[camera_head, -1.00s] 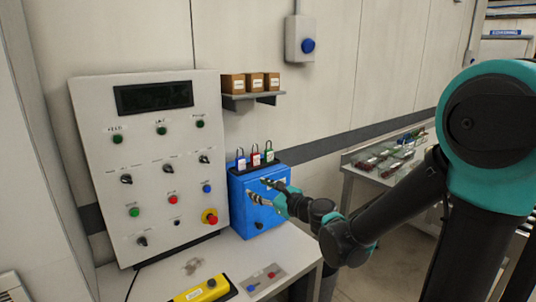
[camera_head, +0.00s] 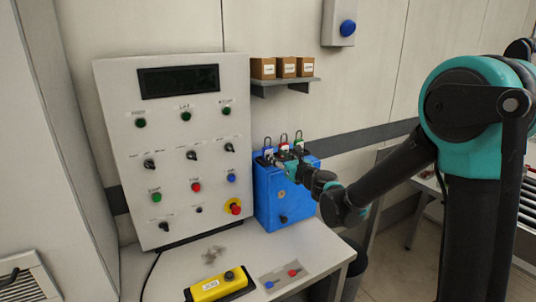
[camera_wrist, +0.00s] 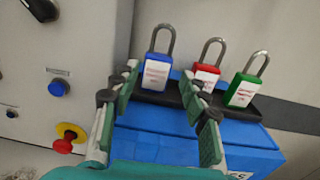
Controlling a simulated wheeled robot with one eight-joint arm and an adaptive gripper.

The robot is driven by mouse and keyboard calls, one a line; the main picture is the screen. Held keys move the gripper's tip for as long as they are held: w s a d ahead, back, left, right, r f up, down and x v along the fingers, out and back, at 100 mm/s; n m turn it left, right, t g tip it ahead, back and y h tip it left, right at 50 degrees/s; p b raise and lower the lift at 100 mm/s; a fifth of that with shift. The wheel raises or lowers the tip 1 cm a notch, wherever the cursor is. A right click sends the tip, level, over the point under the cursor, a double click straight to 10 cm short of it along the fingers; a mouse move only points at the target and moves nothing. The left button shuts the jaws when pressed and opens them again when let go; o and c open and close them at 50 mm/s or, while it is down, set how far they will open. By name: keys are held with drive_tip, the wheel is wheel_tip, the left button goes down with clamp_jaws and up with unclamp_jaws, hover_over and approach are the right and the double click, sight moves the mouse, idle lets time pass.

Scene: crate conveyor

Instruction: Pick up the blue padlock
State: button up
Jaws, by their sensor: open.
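The blue padlock (camera_wrist: 157,68) stands upright in the black tray (camera_wrist: 175,98) on top of the blue box (camera_wrist: 150,145), leftmost of three padlocks, with a white label on its front. It also shows in the head view (camera_head: 267,152). My gripper (camera_wrist: 165,95) is open in front of and slightly below it, its fingers on either side of the blue padlock in the picture. The right fingertip lies close to the red padlock (camera_wrist: 207,73). The gripper is hard to make out in the head view (camera_head: 283,164), where my arm reaches in from the right.
The red padlock and the green padlock (camera_wrist: 245,88) stand to the right. A control panel (camera_head: 181,105) with buttons is to the left. A shelf (camera_head: 284,82) with brown boxes hangs above. A yellow pendant (camera_head: 219,287) lies on the table's front part.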

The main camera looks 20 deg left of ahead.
sight(269, 150)
drive_tip(key=shift+x, duration=3.2)
drive_tip(key=shift+s+f, duration=0.1)
drive_tip(key=shift+c, duration=0.6)
drive_tip(key=c, duration=0.9)
